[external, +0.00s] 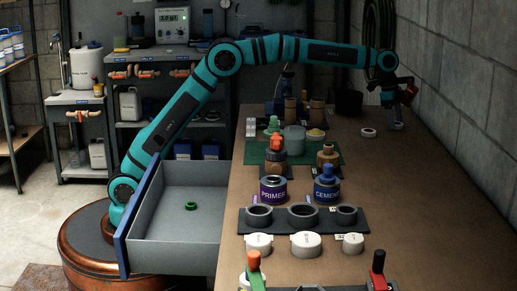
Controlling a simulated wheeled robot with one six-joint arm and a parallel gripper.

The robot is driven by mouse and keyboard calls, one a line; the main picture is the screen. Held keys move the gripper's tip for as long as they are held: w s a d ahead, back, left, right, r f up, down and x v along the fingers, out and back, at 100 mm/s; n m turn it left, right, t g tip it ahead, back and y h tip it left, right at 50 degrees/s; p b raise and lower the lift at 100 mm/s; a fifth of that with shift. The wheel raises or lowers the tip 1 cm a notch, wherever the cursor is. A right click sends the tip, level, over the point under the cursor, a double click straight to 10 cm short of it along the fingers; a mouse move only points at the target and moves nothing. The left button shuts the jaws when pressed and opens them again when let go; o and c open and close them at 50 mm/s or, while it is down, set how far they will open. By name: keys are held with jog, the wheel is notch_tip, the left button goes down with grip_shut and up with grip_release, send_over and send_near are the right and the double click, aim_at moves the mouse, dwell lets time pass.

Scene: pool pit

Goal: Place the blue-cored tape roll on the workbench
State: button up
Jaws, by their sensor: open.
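A small white tape roll (368,132) lies flat on the workbench (440,220), towards the far right. It is too small for me to tell the colour of its core. My gripper (396,106) is at the end of the outstretched arm, low over the far right of the workbench, and is open. A pale round shape (396,126) shows just below it; I cannot tell whether this is another roll or whether it touches the fingers. A small green ring (191,206) lies in the open grey drawer (180,255).
A purple PRIMER can (273,189), a blue-capped CEMENT can (327,185), a dark tray of grey rings (352,228) and white caps (306,245) crowd the bench's left half. The drawer sticks out left, and a block wall (470,80) bounds the right.

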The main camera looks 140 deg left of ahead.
jog(key=v, duration=1.2)
jog(key=shift+d+r, duration=0.1)
